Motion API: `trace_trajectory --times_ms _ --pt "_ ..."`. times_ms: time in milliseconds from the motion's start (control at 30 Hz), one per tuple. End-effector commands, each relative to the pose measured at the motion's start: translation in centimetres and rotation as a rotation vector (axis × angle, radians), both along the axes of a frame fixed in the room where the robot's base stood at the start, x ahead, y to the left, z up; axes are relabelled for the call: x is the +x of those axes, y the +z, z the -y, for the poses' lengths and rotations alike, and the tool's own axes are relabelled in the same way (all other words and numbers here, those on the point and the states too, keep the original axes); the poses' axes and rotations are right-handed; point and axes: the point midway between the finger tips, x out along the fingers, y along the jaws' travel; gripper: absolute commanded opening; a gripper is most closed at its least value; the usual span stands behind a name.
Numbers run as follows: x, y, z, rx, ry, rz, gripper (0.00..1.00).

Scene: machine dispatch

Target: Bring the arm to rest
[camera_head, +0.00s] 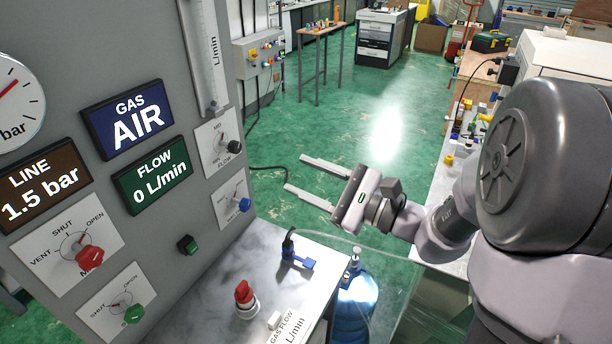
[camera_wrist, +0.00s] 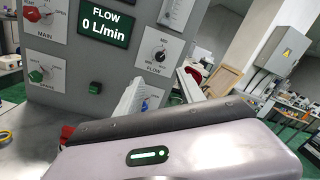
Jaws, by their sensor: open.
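My gripper (camera_head: 310,180) is at the middle of the head view, reaching left from my arm. Its two long fingers are spread apart with nothing between them. It hangs in the air above the green floor, to the right of the grey gas panel (camera_head: 215,165) and apart from it. In the wrist view my gripper's body fills the bottom, and its fingers (camera_wrist: 160,90) point toward the panel, partly hidden behind a dark edge.
A marble-topped bench (camera_head: 200,315) with a red knob (camera_head: 245,295) and a blue valve (camera_head: 297,258) stands below the panel. A blue bottle (camera_head: 358,300) stands beside it. A cluttered bench (camera_head: 440,205) is at right. The green floor (camera_head: 340,120) behind is largely open.

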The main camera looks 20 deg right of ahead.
Motion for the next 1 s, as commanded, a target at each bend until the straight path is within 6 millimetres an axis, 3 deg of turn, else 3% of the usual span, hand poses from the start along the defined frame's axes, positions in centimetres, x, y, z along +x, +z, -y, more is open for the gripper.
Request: trace_trajectory --times_ms 233,333,367,433,500,533,600,733,833,1000 --pt "0.0 0.0 -0.1 -0.002 0.002 0.0 0.46" --pt "-1.2 0.1 -2.3 -0.057 0.073 -0.008 0.46" --pt "-2.2 0.1 -3.7 -0.101 0.123 -0.014 0.46" --pt "-6.2 -0.6 -8.2 -0.274 0.293 -0.036 0.46" --pt "-12.1 -2.6 -11.7 -0.552 0.489 -0.049 0.46" --pt "-14.7 -3.7 -12.2 -0.706 0.564 -0.045 0.46" --pt "-19.0 -6.0 -11.1 -1.063 0.671 -0.005 0.46" --pt "-21.1 -6.4 -6.5 -1.56 0.666 0.133 0.46" --pt "-20.9 -5.4 -4.5 -1.745 0.616 0.213 0.46" --pt "-20.7 -5.0 -3.8 -1.8 0.598 0.236 0.46"
